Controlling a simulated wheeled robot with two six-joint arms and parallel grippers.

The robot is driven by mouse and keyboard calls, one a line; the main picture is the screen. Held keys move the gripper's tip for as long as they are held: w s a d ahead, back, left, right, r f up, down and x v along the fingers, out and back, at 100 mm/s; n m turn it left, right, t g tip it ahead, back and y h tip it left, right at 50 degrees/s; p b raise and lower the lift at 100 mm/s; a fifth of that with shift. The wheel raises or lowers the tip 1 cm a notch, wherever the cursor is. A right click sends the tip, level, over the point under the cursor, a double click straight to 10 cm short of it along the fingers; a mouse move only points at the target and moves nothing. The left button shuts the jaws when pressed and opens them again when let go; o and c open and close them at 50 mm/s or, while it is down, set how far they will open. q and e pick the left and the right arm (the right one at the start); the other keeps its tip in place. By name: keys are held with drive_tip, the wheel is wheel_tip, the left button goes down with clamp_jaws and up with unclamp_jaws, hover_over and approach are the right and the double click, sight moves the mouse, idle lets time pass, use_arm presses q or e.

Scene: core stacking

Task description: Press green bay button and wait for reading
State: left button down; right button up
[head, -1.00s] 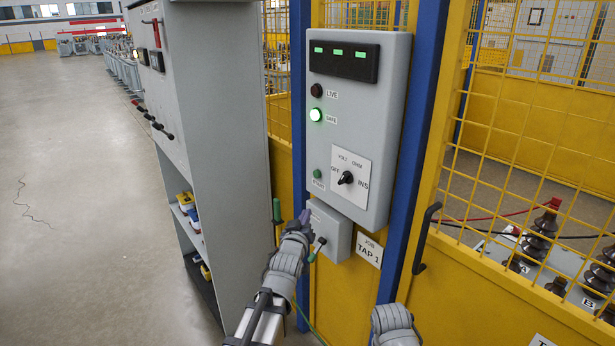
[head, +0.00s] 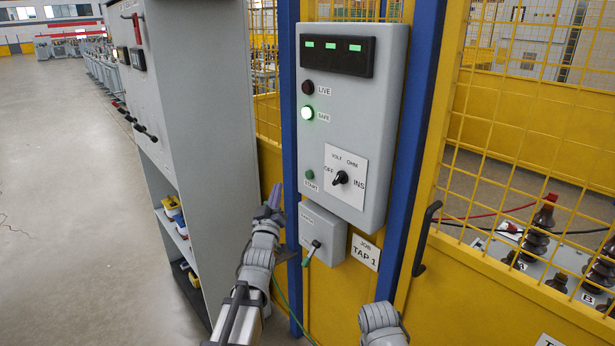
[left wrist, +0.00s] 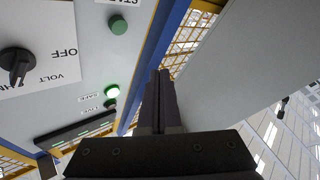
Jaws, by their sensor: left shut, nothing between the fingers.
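The green start button (head: 309,174) is at the lower left of the grey panel (head: 386,110), left of the selector knob (head: 341,178). It also shows in the left wrist view (left wrist: 118,25). My left gripper (head: 272,198) is shut and empty, with its tips left of the button and of the panel's edge, apart from the button in the picture. Its shut fingers show in the left wrist view (left wrist: 160,85). The panel's display (head: 338,49) shows three green bars. The safe lamp (head: 308,112) is lit; the live lamp (head: 308,87) is dark. My right gripper is out of view.
A grey cabinet (head: 210,130) stands close on the left. Yellow mesh fencing (head: 540,110) and a black handle (head: 425,238) are on the right.

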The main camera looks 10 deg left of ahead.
use_arm(q)
drive_tip(key=w+d, duration=0.5)
drive_tip(key=w, duration=0.1)
drive_tip(key=shift+w, duration=0.15)
drive_tip(key=shift+w, duration=0.1)
idle(2.1)
drive_tip(key=shift+w+d, duration=0.25)
drive_tip(key=shift+w+d, duration=0.3)
drive_tip(key=shift+w, duration=0.1)
idle(0.8)
drive_tip(key=shift+s+a, duration=0.1)
drive_tip(key=shift+s, duration=0.1)
drive_tip(key=shift+s+a, duration=0.45)
drive_tip(key=shift+s, duration=0.1)
drive_tip(key=s+a, duration=0.1)
drive_tip(key=s, duration=0.1)
drive_tip(key=s+a, duration=0.2)
idle(0.7)
